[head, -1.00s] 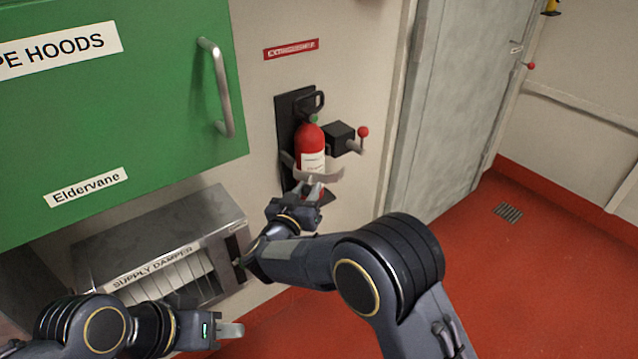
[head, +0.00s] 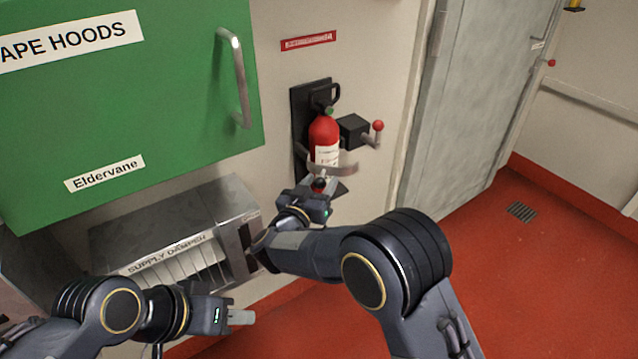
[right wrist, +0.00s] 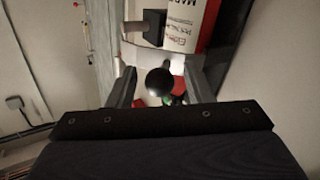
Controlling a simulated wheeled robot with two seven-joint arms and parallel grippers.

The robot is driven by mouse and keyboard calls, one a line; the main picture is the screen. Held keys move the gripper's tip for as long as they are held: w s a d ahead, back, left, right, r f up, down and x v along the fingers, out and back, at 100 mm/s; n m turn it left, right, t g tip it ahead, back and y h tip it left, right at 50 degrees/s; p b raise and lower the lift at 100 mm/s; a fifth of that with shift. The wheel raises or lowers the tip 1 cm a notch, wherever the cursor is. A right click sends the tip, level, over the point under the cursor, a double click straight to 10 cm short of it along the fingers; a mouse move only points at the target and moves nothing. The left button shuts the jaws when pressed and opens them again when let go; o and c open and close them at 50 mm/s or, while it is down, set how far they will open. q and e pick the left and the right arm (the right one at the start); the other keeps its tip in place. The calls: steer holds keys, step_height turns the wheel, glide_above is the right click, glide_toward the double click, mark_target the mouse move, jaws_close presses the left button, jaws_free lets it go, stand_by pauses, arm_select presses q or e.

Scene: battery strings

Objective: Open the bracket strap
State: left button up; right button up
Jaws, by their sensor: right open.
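A red fire extinguisher (head: 323,133) with a white label stands in a black wall bracket (head: 299,112). A pale grey bracket strap (head: 343,169) curves across its lower front; part of it shows in the right wrist view (right wrist: 143,52). My right gripper (head: 319,183) is at the strap, just below the label. In the right wrist view its open fingers (right wrist: 159,88) lie on either side of a black ball knob (right wrist: 159,81), with gaps visible. My left gripper (head: 241,317) hangs low at the left, away from the bracket; its finger gap cannot be made out.
A black box with a red-knobbed lever (head: 378,126) sticks out right of the extinguisher. A green cabinet (head: 130,120) and the supply damper box (head: 170,225) are at the left. A grey door (head: 490,100) and open red floor (head: 510,270) are at the right.

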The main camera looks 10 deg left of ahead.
steer(key=s+a+p, duration=0.1)
steer(key=s, duration=0.6)
steer(key=shift+s+a, duration=0.25)
